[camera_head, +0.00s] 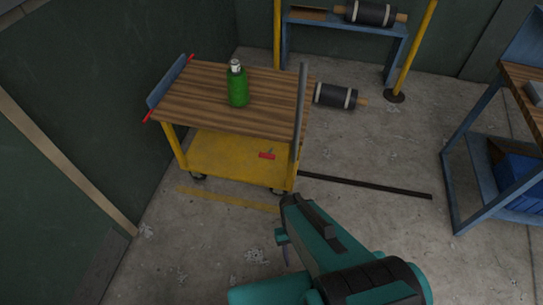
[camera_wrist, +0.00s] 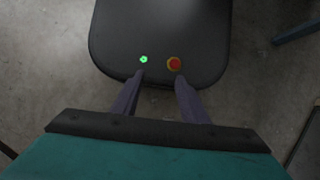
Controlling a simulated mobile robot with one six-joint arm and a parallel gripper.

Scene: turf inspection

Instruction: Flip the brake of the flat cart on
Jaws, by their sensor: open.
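The cart (camera_head: 200,92) stands left of centre in the head view, with a wooden top, a yellow lower shelf (camera_head: 215,152) and dark wheels. A small red lever-like part (camera_head: 267,155) shows at the right of the lower shelf, near a grey upright post; it may be the brake, and I cannot tell its setting. My gripper (camera_wrist: 160,77) is open and empty in the wrist view, pointing down, with two purple fingers apart. In the head view my teal arm is in front of the cart, apart from it, and mostly hides the gripper.
A green bottle (camera_head: 238,88) stands on the cart top. A dark roller (camera_head: 335,96) lies behind the cart, near a blue rack (camera_head: 345,24). A blue-framed workbench (camera_head: 455,165) stands at right. A dark wall is at left. Concrete floor in front of the cart is mostly clear.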

